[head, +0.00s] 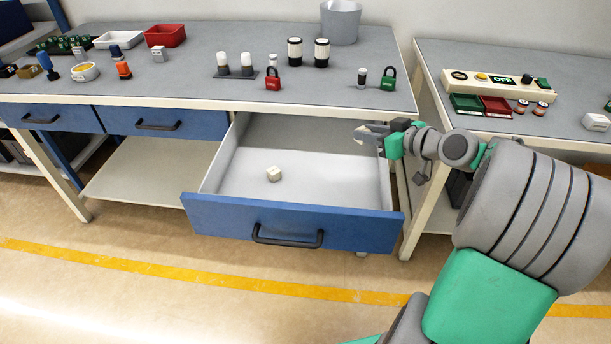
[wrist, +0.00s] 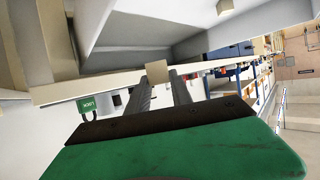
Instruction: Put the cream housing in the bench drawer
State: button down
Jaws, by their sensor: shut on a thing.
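A small cream block (head: 273,173), which looks like a cream housing, lies on the floor of the open bench drawer (head: 290,222). It seems to show near the top of the wrist view (wrist: 225,7). My gripper (head: 366,133) is above the drawer's back right corner, apart from that block. In the wrist view my gripper (wrist: 158,80) has its fingers shut on a small tan piece (wrist: 157,69) at the tips. The piece is too small to identify, and in the head view it is hardly visible.
The bench top (head: 200,85) above holds a red padlock (head: 273,80), a green padlock (head: 388,80), a red tray (head: 165,36) and a grey bucket (head: 341,22). A second bench (head: 520,60) stands at the right. Most of the drawer floor is clear.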

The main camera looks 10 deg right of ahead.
jog(key=w+a+f+b, duration=0.1)
jog(key=w+a+f, duration=0.3)
jog(key=a, duration=0.4)
jog(key=b, duration=0.1)
send_over(314, 169)
jog(key=f, duration=0.4)
jog(key=shift+s+d+f, duration=0.25)
jog(key=shift+d, duration=0.15)
jog(key=shift+w+a+f, duration=0.15)
jog(key=shift+a+f, duration=0.05)
jog(key=shift+f, duration=0.05)
jog(key=shift+w+a+f+b, duration=0.15)
jog(key=shift+f+b, duration=0.15)
jog(key=shift+f, duration=0.65)
jog(key=shift+w+a+f+b, duration=0.1)
jog(key=shift+f+b, duration=0.2)
jog(key=shift+f, duration=0.65)
jog(key=shift+f, duration=0.2)
jog(key=c, duration=1.1)
grip_release()
jog(key=shift+c, duration=0.2)
